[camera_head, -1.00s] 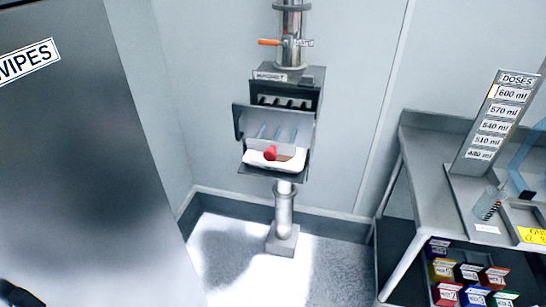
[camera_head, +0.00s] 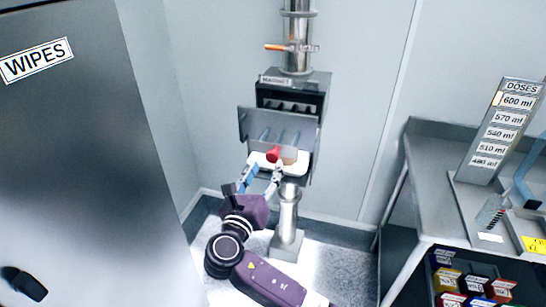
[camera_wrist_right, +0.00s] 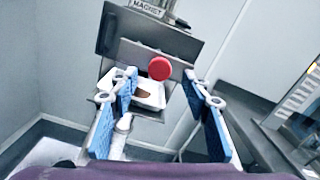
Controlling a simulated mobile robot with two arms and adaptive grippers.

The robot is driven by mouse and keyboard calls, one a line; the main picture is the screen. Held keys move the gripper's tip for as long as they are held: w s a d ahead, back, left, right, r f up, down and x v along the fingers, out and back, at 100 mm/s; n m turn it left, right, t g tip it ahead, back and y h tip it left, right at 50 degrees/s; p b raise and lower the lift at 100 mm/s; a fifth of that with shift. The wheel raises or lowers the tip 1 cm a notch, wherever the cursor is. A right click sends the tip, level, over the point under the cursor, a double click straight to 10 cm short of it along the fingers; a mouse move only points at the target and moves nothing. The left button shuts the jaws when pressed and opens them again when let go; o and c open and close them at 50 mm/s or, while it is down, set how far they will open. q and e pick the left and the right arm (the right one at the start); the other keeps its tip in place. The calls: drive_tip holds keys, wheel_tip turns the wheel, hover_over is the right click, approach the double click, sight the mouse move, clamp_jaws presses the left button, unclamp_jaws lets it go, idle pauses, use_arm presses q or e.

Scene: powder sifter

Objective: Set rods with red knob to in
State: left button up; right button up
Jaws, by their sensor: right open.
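The red knob (camera_head: 273,155) sits at the front of the rod panel (camera_head: 262,122), which stands out from the dark magnet housing (camera_head: 314,88). Several thin grey rods show behind the panel in the head view. The red knob also shows in the right wrist view (camera_wrist_right: 160,68), centred a little beyond the fingertips. My right gripper (camera_head: 262,172) is open and empty, just below and in front of the knob. Its two blue-padded fingers (camera_wrist_right: 160,88) are spread to either side in the wrist view. I see no contact with the knob. My left gripper is not in view.
A white tray (camera_head: 301,167) with brown material lies under the knob, close to my fingers. A vertical steel pipe (camera_head: 298,28) with an orange handle (camera_head: 275,47) rises above the housing. A grey cabinet (camera_head: 80,150) stands left and a steel bench (camera_head: 432,165) right.

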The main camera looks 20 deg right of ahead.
sight(271, 158)
drive_tip(key=p+x, duration=0.1)
drive_tip(key=x, duration=0.5)
drive_tip(key=shift+w+d+f, duration=0.1)
drive_tip(key=shift+w+d, duration=0.1)
drive_tip(key=shift+c, duration=0.3)
clamp_jaws()
